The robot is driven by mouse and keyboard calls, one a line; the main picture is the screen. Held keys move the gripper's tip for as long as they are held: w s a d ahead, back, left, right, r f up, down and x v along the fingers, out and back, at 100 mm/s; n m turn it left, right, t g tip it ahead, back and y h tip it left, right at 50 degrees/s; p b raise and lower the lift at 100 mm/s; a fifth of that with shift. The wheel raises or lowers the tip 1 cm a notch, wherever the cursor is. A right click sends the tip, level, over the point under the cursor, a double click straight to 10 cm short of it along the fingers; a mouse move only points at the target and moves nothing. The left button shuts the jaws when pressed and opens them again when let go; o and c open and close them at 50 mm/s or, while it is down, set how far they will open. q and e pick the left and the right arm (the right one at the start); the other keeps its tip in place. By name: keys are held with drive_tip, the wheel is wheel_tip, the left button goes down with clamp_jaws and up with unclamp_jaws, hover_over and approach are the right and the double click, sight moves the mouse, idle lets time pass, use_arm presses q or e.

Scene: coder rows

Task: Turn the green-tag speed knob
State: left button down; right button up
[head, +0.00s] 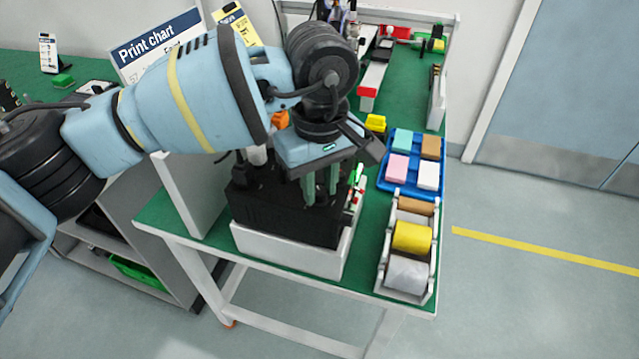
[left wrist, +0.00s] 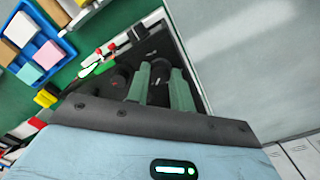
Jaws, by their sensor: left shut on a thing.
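The black coder (head: 270,215) sits on a white base at the front of the green bench, and its dark top shows in the left wrist view (left wrist: 172,48). My left gripper (head: 320,200) points down over its right part. In the left wrist view the two green fingers (left wrist: 160,92) stand on either side of a dark speed knob and are shut on it. The knob is mostly hidden by the fingers and the dark surface. I cannot make out its tag. Another dark round knob (left wrist: 121,78) lies just left of the fingers. My right gripper is not in view.
A blue tray (head: 412,180) with coloured blocks and a white rack (head: 384,268) with yellow and grey rolls stand right of the coder. Small red-topped and green parts (head: 357,180) are at its right edge. A white upright panel (head: 178,195) stands left.

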sight(320, 192)
use_arm(q)
drive_tip(key=shift+m+b, duration=0.35)
drive_tip(key=shift+m, duration=0.65)
drive_tip(key=c, duration=1.2)
unclamp_jaws()
drive_tip(key=shift+r, duration=3.9)
